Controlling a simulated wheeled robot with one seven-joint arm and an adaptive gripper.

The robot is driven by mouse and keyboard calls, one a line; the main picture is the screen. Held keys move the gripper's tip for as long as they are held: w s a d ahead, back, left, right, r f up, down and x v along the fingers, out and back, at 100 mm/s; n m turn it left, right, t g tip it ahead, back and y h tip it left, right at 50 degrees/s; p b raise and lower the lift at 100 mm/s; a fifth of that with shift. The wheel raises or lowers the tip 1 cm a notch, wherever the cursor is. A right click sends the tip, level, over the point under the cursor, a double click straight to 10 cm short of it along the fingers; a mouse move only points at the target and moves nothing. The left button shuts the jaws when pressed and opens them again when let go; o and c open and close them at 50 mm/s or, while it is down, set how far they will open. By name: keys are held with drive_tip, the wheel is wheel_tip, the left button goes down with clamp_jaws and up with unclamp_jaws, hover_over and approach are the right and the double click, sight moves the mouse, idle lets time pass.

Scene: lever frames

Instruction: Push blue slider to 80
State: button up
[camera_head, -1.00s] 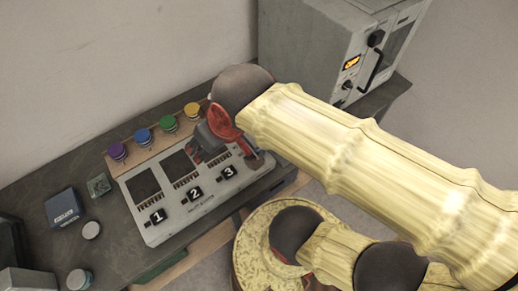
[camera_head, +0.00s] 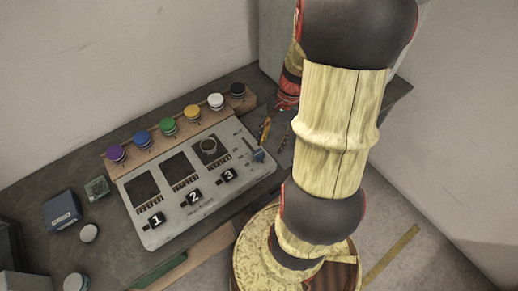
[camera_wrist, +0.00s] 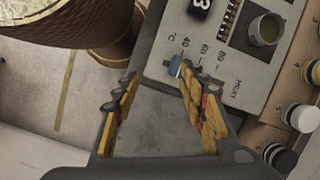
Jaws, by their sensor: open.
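The blue slider (camera_head: 259,155) is a small knob at the right edge of the grey control panel (camera_head: 165,226). In the wrist view the blue slider (camera_wrist: 175,66) is at the panel's edge, near the low-number end of a scale marked 40, 60 and 80. My gripper (camera_head: 275,133) is open and empty, over the table just right of the panel. In the wrist view its yellow-padded fingers (camera_wrist: 153,79) are apart, the right fingertip close beside the slider. I cannot tell whether they touch. The right finger hides part of the slider's track.
A wooden strip behind the panel carries several coloured buttons, including a white one (camera_head: 215,101) and a black one (camera_head: 238,89). A round grey knob (camera_head: 208,146) stands on the panel near the slider. A blue box (camera_head: 63,209) lies at the left. A grey cabinet (camera_head: 276,35) stands behind my arm.

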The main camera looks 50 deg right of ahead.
sight(260, 152)
drive_tip(key=w+f+m, duration=0.1)
drive_tip(key=f, duration=0.1)
drive_tip(key=w+a+f+m+b, duration=0.1)
drive_tip(key=f+m, duration=0.1)
drive_tip(key=f, duration=0.1)
drive_tip(key=w+a+f+m+b, duration=0.1)
drive_tip(key=f, duration=0.2)
drive_tip(key=shift+w+t+y, duration=0.3)
drive_tip(key=shift+t+y, duration=0.1)
drive_tip(key=shift+c, duration=0.6)
clamp_jaws()
